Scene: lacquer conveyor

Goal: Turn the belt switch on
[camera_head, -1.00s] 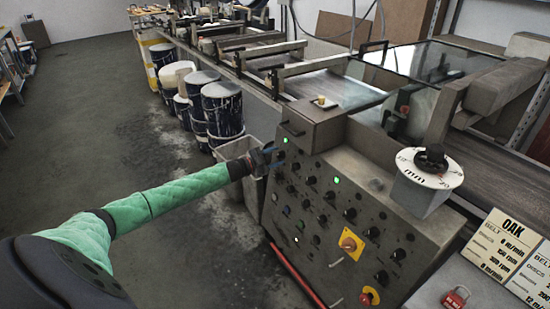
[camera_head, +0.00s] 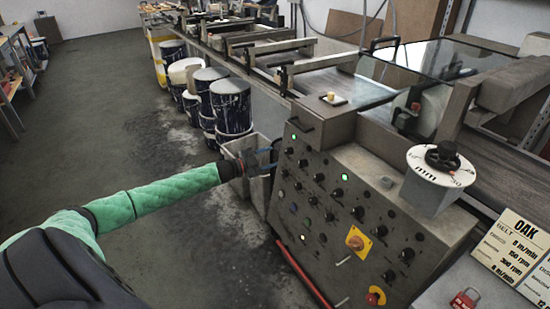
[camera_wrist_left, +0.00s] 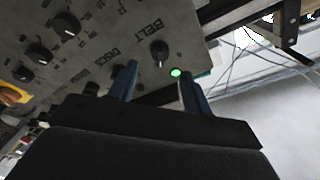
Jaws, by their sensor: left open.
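The same lamp (camera_head: 294,137) shows at the panel's upper left in the head view. My left gripper (camera_head: 268,161) is at the panel's left edge. Its two blue fingers (camera_wrist_left: 160,86) are spread apart and empty, pointing toward the panel with the belt knob between and beyond their tips. They look apart from the knob. My right gripper is out of view.
Other knobs (camera_head: 358,213) crowd the panel, with a yellow-plated switch (camera_head: 355,240) and a red-and-yellow button (camera_head: 374,297) lower down. A grey bin (camera_head: 258,150) stands behind my left gripper. Blue-white drums (camera_head: 231,106) line the conveyor.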

